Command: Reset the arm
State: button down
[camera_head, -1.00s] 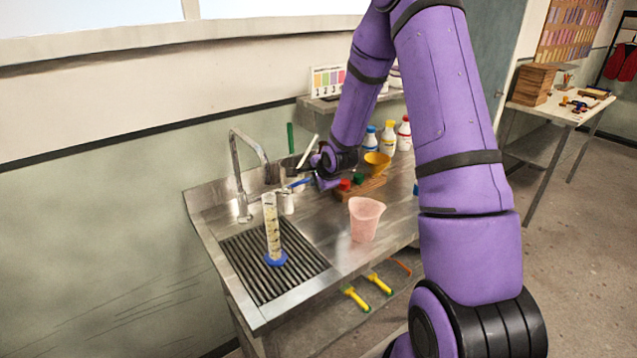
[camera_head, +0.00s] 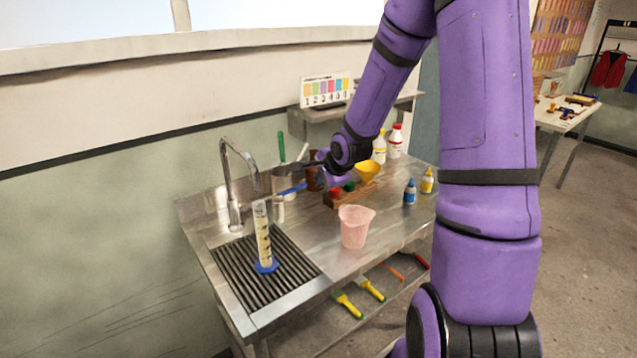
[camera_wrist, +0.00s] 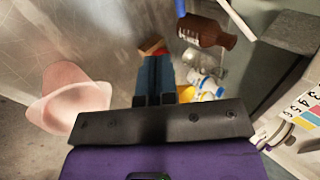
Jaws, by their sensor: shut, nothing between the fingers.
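My gripper (camera_wrist: 157,66) is shut and empty in the wrist view, its two dark fingers side by side. In the head view my gripper (camera_head: 306,165) hangs over the back of the steel sink bench (camera_head: 310,238), above the wooden rack and near the steel container. Its fingertips are small there and hard to separate from the things behind. My purple arm reaches down to it from the top and covers part of the bench's right side.
A pink beaker (camera_head: 355,228) stands on the bench front. A measuring cylinder (camera_head: 263,238) stands on the drain grid. A yellow funnel (camera_head: 367,172), bottles (camera_head: 395,142) and a brown bottle (camera_wrist: 203,30) are close to the gripper. A colour chart (camera_head: 326,90) stands on the back shelf.

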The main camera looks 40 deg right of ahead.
jog(key=shift+s+r, duration=0.2)
jog(key=shift+r, duration=0.05)
jog(key=s+a+r+n+g+h, duration=0.1)
jog(key=s+a+r+n, duration=0.4)
jog(key=r, duration=0.3)
jog(key=s+a+r+n+g, duration=0.1)
jog(key=s+a+r+n, duration=0.35)
jog(key=s+r, duration=0.35)
jog(key=s+a+r+n, duration=0.2)
jog(key=s+r+n, duration=0.1)
jog(key=s, duration=0.5)
jog(key=s+a+r+n+g+y, duration=0.1)
jog(key=s+a+r+n, duration=0.2)
jog(key=s+n, duration=0.3)
jog(key=s, duration=0.3)
jog(key=shift+a+r+y, duration=0.15)
jog(key=shift+r+y, duration=0.1)
jog(key=shift+y, duration=0.05)
